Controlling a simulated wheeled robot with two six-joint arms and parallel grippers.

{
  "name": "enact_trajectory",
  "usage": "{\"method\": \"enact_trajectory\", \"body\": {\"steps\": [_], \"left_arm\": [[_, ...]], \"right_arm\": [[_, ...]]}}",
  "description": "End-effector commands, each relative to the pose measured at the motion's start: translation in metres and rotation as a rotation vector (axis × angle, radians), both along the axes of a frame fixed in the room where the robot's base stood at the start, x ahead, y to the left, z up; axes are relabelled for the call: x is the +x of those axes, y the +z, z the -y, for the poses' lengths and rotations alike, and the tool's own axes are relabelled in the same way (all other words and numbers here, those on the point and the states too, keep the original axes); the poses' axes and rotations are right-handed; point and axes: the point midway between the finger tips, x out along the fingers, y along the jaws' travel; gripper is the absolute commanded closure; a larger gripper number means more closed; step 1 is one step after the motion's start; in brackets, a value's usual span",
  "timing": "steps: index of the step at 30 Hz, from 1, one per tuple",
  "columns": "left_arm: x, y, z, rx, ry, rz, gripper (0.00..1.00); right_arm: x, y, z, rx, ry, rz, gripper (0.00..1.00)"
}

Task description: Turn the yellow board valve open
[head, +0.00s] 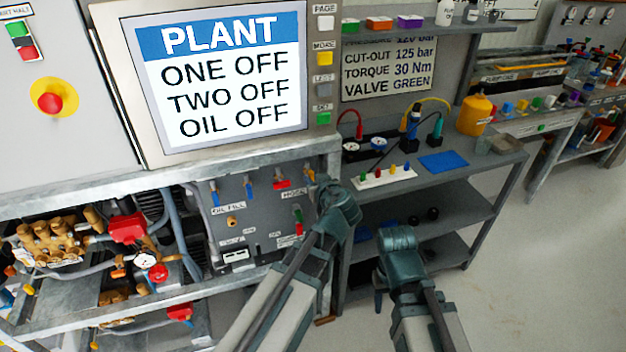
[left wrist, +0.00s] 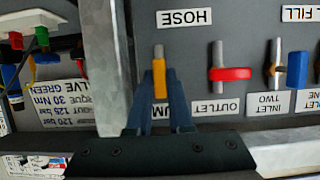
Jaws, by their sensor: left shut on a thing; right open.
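The yellow board valve (left wrist: 159,78) has a yellow lever on a pale metal stem, beside the HOSE label (left wrist: 184,18) on the grey board. In the left wrist view, which is upside down, the lever lies in line with its stem. My left gripper (left wrist: 160,92) has its two dark fingers on either side of the lever, shut on it. In the head view my left gripper (head: 322,186) is at the board's upper right corner and its wrist hides most of the valve. My right gripper (head: 378,298) is open and empty, low in front of the shelf unit.
A red-handled outlet valve (left wrist: 229,74) and a blue-handled inlet valve (left wrist: 296,70) sit beside the yellow one. A galvanised frame post (left wrist: 104,60) stands close by the gripper. The PLANT screen (head: 222,75) reads ONE OFF, TWO OFF, OIL OFF. Floor at right is clear.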

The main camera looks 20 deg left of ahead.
Motion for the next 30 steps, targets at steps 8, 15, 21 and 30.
{"method": "enact_trajectory", "body": {"steps": [8, 15, 21, 30], "left_arm": [[-0.0009, -0.001, 0.0004, -0.01, 0.002, 0.002, 1.0], [-0.0006, -0.0007, 0.0003, -0.007, 0.001, 0.002, 0.6], [-0.0002, -0.0002, 0.0002, -0.005, 0.0, 0.002, 0.51], [-0.0032, 0.0031, -0.0019, -0.004, 0.0, 0.003, 0.51]], "right_arm": [[0.0, -0.0002, 0.0, 0.0, 0.0, 0.0, 0.5], [0.0, -0.0001, 0.0, 0.0, 0.0, 0.0, 0.5], [0.0, 0.0, 0.0, 0.0, 0.0, 0.0, 0.5], [0.0, 0.0032, 0.0, 0.0, 0.0, 0.0, 0.5]]}}
